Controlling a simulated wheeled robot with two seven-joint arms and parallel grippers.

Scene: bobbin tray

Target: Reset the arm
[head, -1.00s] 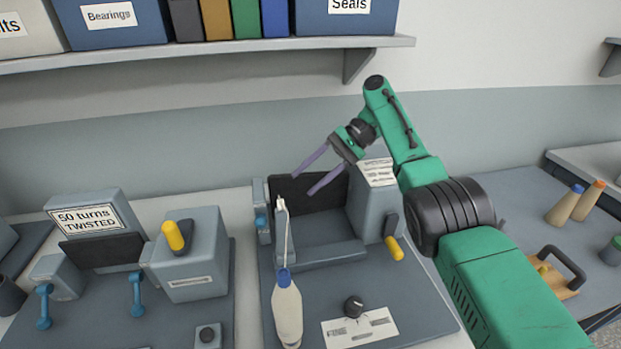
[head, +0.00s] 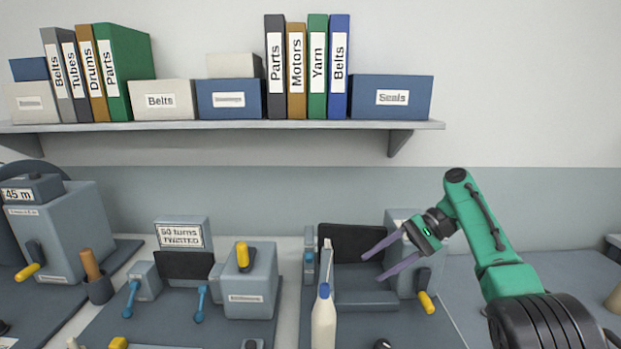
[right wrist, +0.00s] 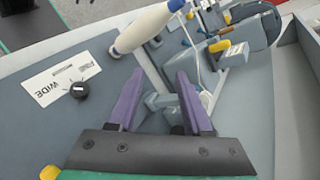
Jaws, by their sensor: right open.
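My right gripper (head: 372,268) is open, with its two purple fingers apart, in front of the grey winding machine (head: 365,297) on the right of the bench. In the right wrist view the fingers (right wrist: 160,98) are spread, with nothing gripped between them. My left gripper is not in view.
A shelf (head: 230,126) with binders and boxes runs along the wall above. A machine with a "50 turns TWISTED" sign (head: 181,236) stands to the left, and a "45 m" machine (head: 65,235) at far left. A dark knob (right wrist: 79,91) sits on the near plate.

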